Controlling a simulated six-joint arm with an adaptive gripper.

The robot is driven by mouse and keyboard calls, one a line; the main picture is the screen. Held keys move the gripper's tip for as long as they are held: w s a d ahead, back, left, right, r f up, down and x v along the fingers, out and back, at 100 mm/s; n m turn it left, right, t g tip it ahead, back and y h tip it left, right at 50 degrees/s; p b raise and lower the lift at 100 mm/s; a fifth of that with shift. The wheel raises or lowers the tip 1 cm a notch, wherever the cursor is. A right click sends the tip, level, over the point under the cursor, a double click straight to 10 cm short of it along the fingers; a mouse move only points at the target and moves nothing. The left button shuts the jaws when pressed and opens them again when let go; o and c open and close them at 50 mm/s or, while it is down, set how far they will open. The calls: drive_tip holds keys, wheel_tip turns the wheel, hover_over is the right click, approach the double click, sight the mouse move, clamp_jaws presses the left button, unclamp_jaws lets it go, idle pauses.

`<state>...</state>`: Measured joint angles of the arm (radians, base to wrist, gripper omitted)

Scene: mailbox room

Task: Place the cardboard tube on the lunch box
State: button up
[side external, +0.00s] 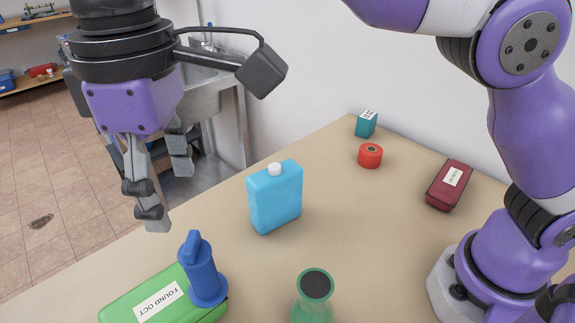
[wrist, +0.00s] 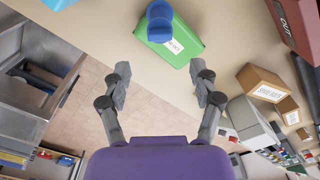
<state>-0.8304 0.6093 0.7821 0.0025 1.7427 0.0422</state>
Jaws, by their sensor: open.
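My gripper (side external: 166,192) is open and empty, in the air behind the green box. In the wrist view its two fingers (wrist: 163,82) are spread, with nothing between them. A green box (side external: 165,297) labelled FOUND OCT, likely the lunch box, lies on the table at the front left; it also shows in the wrist view (wrist: 180,50). A blue upright cylinder with a narrower top (side external: 205,275) stands at its right end, also in the wrist view (wrist: 158,25); I cannot tell whether it rests on the box or beside it. No plain cardboard tube is recognisable.
A light-blue canister (side external: 275,200) with a white cap stands mid-table. A green flask (side external: 315,300) is at the front. A red roll (side external: 370,156), teal box (side external: 366,124) and dark red case (side external: 450,186) are farther back. The wrist view shows a cardboard box (wrist: 258,82).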

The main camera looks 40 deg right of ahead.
drive_tip(key=shift+w+d+r, duration=0.1)
drive_tip(key=shift+d+r, duration=0.05)
drive_tip(key=shift+r, duration=0.15)
drive_tip(key=w+d+r+m+t+y, duration=0.15)
drive_tip(key=d+m, duration=0.25)
drive_tip(key=d, duration=1)
drive_tip(key=s+d+f+m+t, duration=0.2)
drive_tip(key=s+d+f, duration=0.1)
drive_tip(key=d, duration=0.4)
drive_tip(key=s+d+f+m+t+h, duration=0.1)
drive_tip(key=s+d+f+m+t, duration=0.1)
drive_tip(key=d, duration=0.5)
drive_tip(key=s+f+m, duration=0.1)
drive_tip(key=s+f, duration=0.1)
drive_tip(key=s, duration=0.1)
drive_tip(key=shift+d+f, duration=0.3)
drive_tip(key=shift+d, duration=0.1)
